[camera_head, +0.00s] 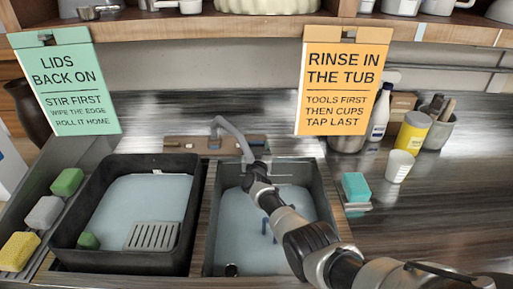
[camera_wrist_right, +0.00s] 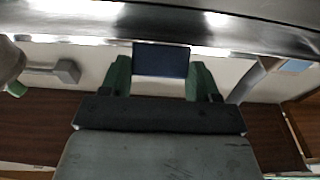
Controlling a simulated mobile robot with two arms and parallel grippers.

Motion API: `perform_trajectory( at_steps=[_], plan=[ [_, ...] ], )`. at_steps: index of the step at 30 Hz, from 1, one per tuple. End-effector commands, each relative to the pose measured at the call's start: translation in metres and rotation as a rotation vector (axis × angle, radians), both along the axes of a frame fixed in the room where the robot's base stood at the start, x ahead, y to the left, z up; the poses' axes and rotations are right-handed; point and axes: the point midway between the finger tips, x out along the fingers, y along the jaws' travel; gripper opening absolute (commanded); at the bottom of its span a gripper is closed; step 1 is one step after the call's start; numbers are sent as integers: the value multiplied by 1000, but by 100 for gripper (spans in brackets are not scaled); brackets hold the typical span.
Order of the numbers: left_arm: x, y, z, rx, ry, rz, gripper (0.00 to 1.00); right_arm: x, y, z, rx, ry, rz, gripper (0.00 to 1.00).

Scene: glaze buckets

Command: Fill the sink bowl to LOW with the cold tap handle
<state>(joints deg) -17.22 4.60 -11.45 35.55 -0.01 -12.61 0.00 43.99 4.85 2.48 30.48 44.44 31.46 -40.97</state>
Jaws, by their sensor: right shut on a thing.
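The sink bowl (camera_head: 318,185) is the grey basin on the right, with a pale blue surface inside that looks like water; I cannot read its level. Small blue marks (camera_head: 268,228) show in it, partly behind my arm. The grey tap spout (camera_head: 232,135) rises from the back ledge and curves toward the bowl. My right gripper (camera_head: 254,168) is at the back of the bowl, by the spout. In the right wrist view its green fingers (camera_wrist_right: 161,78) are shut on a blue block, apparently the cold tap handle (camera_wrist_right: 161,60). My left gripper is out of view.
A black tub (camera_head: 198,185) with a pale surface and a slotted grey plate (camera_head: 152,236) stands left of the bowl. Sponges line the far left. A teal sponge (camera_head: 355,186), white cup (camera_head: 398,165) and bottles stand right. Two signs hang from the shelf above.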

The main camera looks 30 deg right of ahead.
Motion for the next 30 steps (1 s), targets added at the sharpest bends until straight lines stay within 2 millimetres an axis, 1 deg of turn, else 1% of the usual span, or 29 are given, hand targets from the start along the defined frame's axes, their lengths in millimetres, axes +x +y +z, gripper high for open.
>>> perform_trajectory(
  at_steps=[3, 4, 6, 9, 17, 20, 23, 25, 30],
  plan=[
    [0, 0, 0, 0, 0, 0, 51, 0, 0, 1, 5, -4, 0, 38],
    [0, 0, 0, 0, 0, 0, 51, 0, 0, 1, 5, -4, 0, 63],
    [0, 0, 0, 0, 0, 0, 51, 0, 0, 1, 4, -3, 0, 74],
    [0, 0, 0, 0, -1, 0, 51, 0, 0, 1, 4, -3, 0, 87],
    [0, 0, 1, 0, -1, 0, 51, 0, 0, 1, 3, -3, 1, 87],
    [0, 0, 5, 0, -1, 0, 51, -4, 3, 1, 4, -2, 2, 87],
    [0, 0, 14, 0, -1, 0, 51, -15, 8, 0, 4, 0, 2, 87],
    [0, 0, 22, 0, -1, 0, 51, -25, 13, 0, 5, 0, 2, 87],
    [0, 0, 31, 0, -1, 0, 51, -54, 27, -7, 6, -1, 1, 87]
  ],
)
